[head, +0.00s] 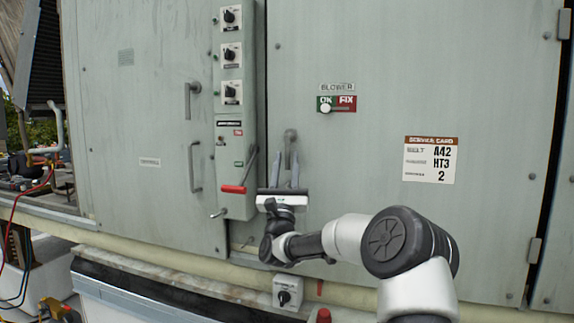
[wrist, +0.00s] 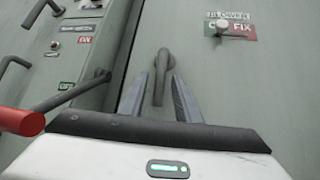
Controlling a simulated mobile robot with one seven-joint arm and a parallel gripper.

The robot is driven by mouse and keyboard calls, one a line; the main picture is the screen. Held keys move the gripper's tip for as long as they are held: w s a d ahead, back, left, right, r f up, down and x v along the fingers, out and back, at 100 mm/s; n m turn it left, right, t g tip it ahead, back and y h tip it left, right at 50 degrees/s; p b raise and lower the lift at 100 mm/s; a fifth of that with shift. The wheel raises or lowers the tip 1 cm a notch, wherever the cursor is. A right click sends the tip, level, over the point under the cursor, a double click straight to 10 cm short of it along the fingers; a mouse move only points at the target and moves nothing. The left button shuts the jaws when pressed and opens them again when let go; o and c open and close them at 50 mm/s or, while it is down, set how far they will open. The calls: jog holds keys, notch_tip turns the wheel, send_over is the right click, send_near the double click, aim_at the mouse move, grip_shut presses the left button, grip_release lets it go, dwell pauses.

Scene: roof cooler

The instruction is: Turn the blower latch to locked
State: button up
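The blower latch (head: 290,138) is a grey handle on the large door panel, below and left of the BLOWER label (head: 337,87). Its grip hangs straight down from its pivot in the wrist view (wrist: 162,68). My gripper (head: 285,164) is open in front of the latch. In the wrist view my gripper (wrist: 159,82) has one finger on each side of the hanging grip, with gaps visible; I cannot tell how deep the fingers reach. The lower end of the grip lies between the fingers. A white round knob (head: 325,108) sits by the green and red OK/FIX plate (head: 348,104).
A red-handled lever (head: 233,189) sticks out close to the left of my gripper; it is also large in the wrist view (wrist: 22,121). A control column with several dials (head: 231,54) stands left. A service card (head: 430,160) is on the right; the door around it is clear.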

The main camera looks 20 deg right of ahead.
jog(key=shift+f, duration=0.2)
jog(key=shift+s+a+f, duration=0.1)
jog(key=shift+s+f, duration=0.15)
jog(key=shift+f, duration=0.05)
jog(key=v, duration=1.6)
jog(key=shift+s+p, duration=0.25)
jog(key=shift+p, duration=0.1)
jog(key=shift+a, duration=0.15)
